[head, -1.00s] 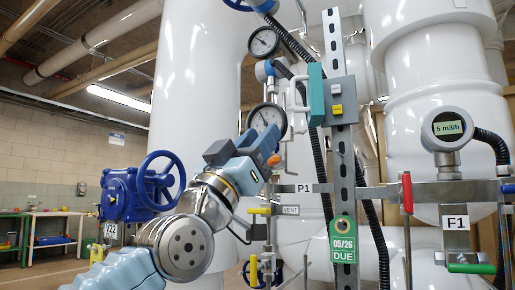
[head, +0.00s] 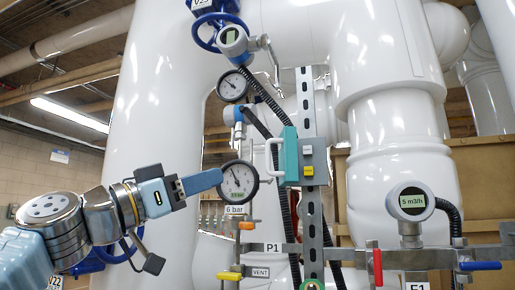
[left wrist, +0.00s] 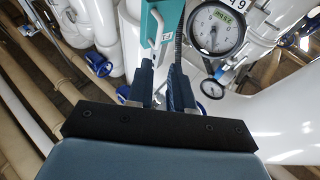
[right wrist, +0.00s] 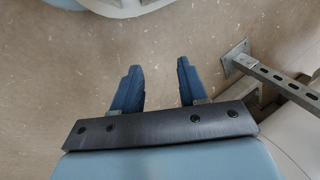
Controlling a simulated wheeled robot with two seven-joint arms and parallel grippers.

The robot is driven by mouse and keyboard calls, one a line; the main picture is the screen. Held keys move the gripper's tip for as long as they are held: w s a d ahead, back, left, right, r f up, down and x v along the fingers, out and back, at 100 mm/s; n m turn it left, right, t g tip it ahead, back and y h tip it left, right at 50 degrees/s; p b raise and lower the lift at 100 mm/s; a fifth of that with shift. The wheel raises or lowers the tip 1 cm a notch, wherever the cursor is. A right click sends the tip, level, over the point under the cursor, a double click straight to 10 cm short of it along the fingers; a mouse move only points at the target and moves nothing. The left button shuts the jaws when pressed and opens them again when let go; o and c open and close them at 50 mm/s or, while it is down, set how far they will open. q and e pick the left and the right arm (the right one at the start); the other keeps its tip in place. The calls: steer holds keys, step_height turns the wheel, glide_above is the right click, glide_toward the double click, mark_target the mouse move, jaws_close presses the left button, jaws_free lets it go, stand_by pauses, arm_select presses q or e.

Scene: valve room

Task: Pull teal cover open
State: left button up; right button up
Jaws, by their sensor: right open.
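The teal cover (head: 290,157) is a narrow upright panel with a white bar handle (head: 269,155) on its left side. It sits against a small grey box with a yellow button and looks closed. My left gripper (head: 216,179) is to the left of the handle and a little lower, apart from it, in front of the round gauge's left edge. In the left wrist view the cover (left wrist: 167,20) and its handle (left wrist: 153,28) show beyond the left fingertips (left wrist: 162,70), which have an empty gap between them. My right gripper (right wrist: 159,66) is open and empty above bare floor.
The grey box (head: 315,162) is mounted on a slotted metal post (head: 313,235). A 6 bar gauge (head: 239,182) stands close by my left fingers. Black hoses, thick white pipes (head: 390,135) and a blue handwheel (head: 212,32) surround it. A metal strut (right wrist: 285,85) lies near my right gripper.

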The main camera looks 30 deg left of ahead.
arm_select(q)
steer(key=p+x, duration=0.6)
steer(key=x, duration=0.7)
steer(key=shift+w+d, duration=0.2)
steer(key=shift+w, duration=0.05)
steer(key=shift+r, duration=0.1)
jaws_close()
stand_by(0.7)
